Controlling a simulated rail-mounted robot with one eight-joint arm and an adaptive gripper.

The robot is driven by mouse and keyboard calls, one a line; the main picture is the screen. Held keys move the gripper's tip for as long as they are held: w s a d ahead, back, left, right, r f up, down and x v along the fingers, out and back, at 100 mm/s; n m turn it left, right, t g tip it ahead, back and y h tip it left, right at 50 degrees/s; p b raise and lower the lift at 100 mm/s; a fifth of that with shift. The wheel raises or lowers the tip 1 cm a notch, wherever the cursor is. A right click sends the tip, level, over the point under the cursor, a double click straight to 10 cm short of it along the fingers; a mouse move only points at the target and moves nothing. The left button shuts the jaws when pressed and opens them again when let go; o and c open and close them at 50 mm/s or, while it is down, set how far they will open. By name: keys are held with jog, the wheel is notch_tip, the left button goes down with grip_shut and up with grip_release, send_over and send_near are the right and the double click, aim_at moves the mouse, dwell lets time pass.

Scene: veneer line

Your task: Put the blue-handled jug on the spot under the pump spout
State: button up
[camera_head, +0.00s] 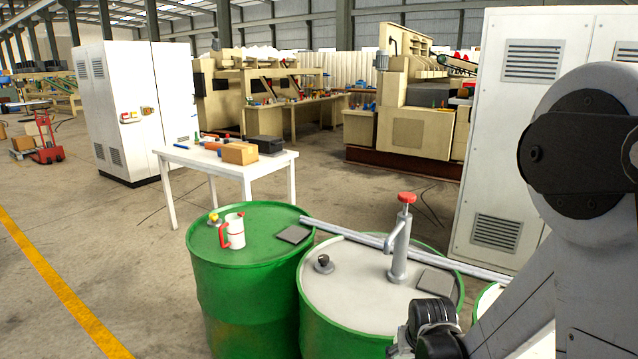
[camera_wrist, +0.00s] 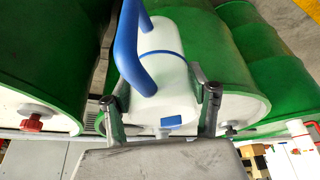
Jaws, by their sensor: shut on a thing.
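The blue-handled jug (camera_wrist: 172,82) is white with a blue band and a blue handle. In the wrist view it sits between the two fingers of my gripper (camera_wrist: 161,108), which is shut on it. In the head view my gripper (camera_head: 428,328) is at the lower right, in front of the pump drum, and the jug cannot be made out there. The pump (camera_head: 399,245), grey with a red knob, stands on a green drum with a pale top (camera_head: 345,290). Its short spout points left. I cannot make out a marked spot below it.
A red-handled jug (camera_head: 232,231) stands on the left green drum (camera_head: 262,217), near a yellow-topped bung and a dark square pad (camera_head: 294,234). Another grey pad (camera_head: 436,281) lies right of the pump. A metal rail (camera_head: 420,254) runs behind the pump. A white table (camera_head: 182,158) stands farther back.

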jog(key=f, duration=0.1)
jog(key=a+f+b, duration=0.1)
jog(key=shift+a+f, duration=0.3)
jog(key=shift+s+d+f+b, duration=0.1)
jog(key=shift+f+b, duration=0.85)
jog(key=shift+b, duration=0.3)
jog(key=shift+r, duration=0.1)
